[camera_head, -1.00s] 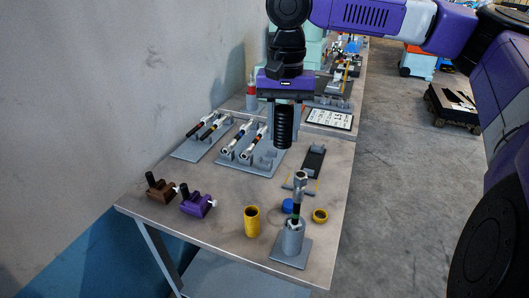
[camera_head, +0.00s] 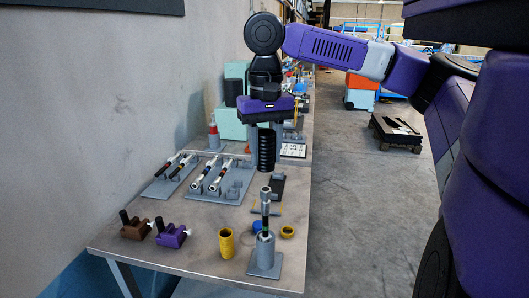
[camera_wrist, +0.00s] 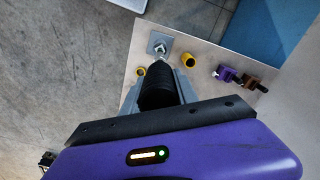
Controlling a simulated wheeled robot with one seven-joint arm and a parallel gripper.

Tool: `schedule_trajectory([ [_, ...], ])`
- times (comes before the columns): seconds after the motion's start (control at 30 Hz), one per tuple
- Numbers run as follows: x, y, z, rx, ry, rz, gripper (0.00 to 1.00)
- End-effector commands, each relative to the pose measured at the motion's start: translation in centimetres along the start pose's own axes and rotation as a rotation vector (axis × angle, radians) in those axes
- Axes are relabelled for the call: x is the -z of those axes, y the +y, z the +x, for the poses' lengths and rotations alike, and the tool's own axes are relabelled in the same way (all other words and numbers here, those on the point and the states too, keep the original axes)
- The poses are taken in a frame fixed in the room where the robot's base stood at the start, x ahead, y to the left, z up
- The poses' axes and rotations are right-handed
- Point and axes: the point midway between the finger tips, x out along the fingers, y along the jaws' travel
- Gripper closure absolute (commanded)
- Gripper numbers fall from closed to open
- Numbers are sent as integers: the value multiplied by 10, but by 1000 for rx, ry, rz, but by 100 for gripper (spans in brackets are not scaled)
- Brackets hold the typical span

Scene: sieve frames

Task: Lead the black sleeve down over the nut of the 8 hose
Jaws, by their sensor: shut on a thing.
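My gripper (camera_head: 266,136) is shut on the black ribbed sleeve (camera_head: 266,153), which hangs upright below it. In the wrist view, the sleeve (camera_wrist: 158,88) sits between the two grey fingers. A hose with a silvery nut (camera_head: 265,194) on top stands upright in a grey holder (camera_head: 264,262) near the table's front edge. In the head view, the sleeve's lower end shows just above the nut, with a gap between them. In the wrist view, the nut (camera_wrist: 160,48) shows beyond the sleeve's end. I cannot read a number on this hose.
A yellow cylinder (camera_head: 226,243), a yellow ring (camera_head: 288,231) and a blue cap (camera_head: 257,226) stand near the holder. Purple (camera_head: 172,235) and brown (camera_head: 135,228) clamp-like tools lie at the left. Racks with other hoses (camera_head: 221,177) lie farther back. A wall borders the table's left.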

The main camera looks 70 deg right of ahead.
Motion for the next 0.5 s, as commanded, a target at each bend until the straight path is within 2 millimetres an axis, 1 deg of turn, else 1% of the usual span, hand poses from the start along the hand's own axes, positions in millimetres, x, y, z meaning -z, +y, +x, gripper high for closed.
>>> schedule_trajectory([
  [0.3, -1, -1, -1, 2, -3, 0, 100],
  [0.5, 0, -1, 21, 2, -2, 0, 100],
])
